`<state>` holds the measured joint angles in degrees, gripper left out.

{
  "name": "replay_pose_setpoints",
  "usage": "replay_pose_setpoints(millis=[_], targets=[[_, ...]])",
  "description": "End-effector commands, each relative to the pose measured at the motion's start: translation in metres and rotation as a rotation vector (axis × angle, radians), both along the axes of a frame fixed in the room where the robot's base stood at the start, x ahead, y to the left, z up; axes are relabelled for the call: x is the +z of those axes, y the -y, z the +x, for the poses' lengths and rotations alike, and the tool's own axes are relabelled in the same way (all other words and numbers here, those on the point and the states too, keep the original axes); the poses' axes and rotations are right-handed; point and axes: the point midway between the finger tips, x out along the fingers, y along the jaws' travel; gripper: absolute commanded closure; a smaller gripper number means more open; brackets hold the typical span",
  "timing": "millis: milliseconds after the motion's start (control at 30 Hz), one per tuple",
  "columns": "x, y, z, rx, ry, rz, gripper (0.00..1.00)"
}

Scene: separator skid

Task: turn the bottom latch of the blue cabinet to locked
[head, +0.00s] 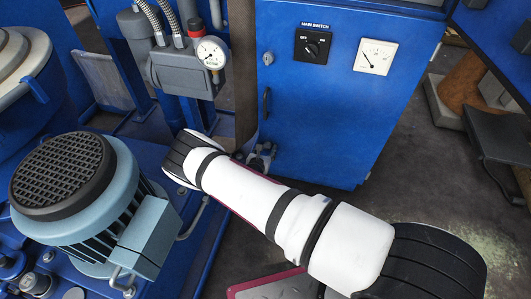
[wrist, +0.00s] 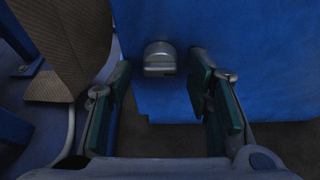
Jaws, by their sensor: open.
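The blue cabinet (head: 335,125) stands at the upper centre of the head view, and its lower front fills the top of the wrist view (wrist: 240,60). A grey rounded latch (wrist: 159,60) on the cabinet face shows near the top centre of the wrist view. My gripper (wrist: 160,88) is open, with one finger on each side of the latch; it seems not to touch it. In the head view my gripper (head: 262,157) is small and partly behind my arm, by the lower left of the cabinet. The bottom latch cannot be made out there.
The cabinet carries a main switch (head: 312,46), a dial meter (head: 375,57), a dark handle (head: 266,103) and an upper latch (head: 268,58). A motor (head: 75,190) stands at left and a pressure gauge (head: 210,53) above.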

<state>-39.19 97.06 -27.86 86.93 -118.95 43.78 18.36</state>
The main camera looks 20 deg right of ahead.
Motion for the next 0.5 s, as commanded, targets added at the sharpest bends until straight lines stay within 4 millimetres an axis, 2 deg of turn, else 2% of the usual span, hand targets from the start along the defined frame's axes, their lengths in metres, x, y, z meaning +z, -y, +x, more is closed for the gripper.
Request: replay_pose_setpoints(millis=[300,500], targets=[[-0.0005,0.0008,0.002,0.0,0.0,0.0,0.54],[-0.0005,0.0007,0.0019,0.0,0.0,0.0,0.99]])
